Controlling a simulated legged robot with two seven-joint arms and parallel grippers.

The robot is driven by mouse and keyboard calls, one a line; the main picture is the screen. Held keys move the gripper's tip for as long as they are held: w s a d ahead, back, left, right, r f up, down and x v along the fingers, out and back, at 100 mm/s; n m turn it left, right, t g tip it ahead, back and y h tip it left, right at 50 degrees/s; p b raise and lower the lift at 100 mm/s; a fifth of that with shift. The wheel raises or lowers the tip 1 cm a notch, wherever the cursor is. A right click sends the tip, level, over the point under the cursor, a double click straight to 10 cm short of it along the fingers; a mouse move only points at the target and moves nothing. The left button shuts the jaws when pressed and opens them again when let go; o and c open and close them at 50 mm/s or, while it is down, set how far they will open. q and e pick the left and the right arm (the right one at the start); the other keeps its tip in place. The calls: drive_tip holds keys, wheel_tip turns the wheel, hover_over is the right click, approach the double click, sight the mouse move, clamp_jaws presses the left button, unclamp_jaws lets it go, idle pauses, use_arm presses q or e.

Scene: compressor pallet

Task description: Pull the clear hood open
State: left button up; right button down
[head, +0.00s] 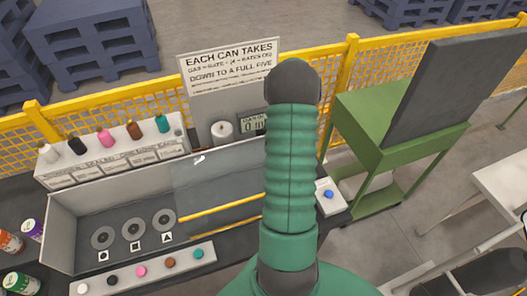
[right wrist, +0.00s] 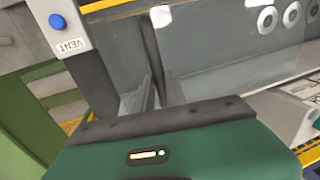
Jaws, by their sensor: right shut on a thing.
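The clear hood (head: 215,172) is a see-through pane over part of the long grey trough (head: 62,228) in the head view. In the right wrist view the pane (right wrist: 220,62) lies right of my fingers. My right arm, green and ribbed, fills the middle of the head view and hides its own gripper and the pane's right part. In the right wrist view my right gripper (right wrist: 160,85) is shut, its dark fingers close together at the pane's near left edge. The exact grip point is hard to see. My left gripper is in neither view.
Three round discs (head: 133,229) sit in the trough's left part. A button strip (head: 140,271) runs in front; several bottles (head: 104,136) stand behind. A blue vent button (head: 328,194) is right of my arm. Coloured cans (head: 32,229) stand at left.

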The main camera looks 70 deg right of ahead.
drive_tip(key=shift+s+f, duration=0.15)
drive_tip(key=shift+s, duration=0.25)
drive_tip(key=c, duration=1.6)
unclamp_jaws()
drive_tip(key=shift+o, duration=1.1)
drive_tip(key=shift+a+r, duration=0.1)
drive_tip(key=shift+r, duration=0.1)
drive_tip(key=shift+r, duration=0.1)
drive_tip(key=r, duration=0.5)
drive_tip(key=s+d+r+b, duration=0.1)
drive_tip(key=r, duration=0.4)
drive_tip(key=s+d+r+b, duration=0.1)
drive_tip(key=r, duration=0.5)
drive_tip(key=shift+s+d+r, duration=0.1)
drive_tip(key=shift+s+d, duration=0.1)
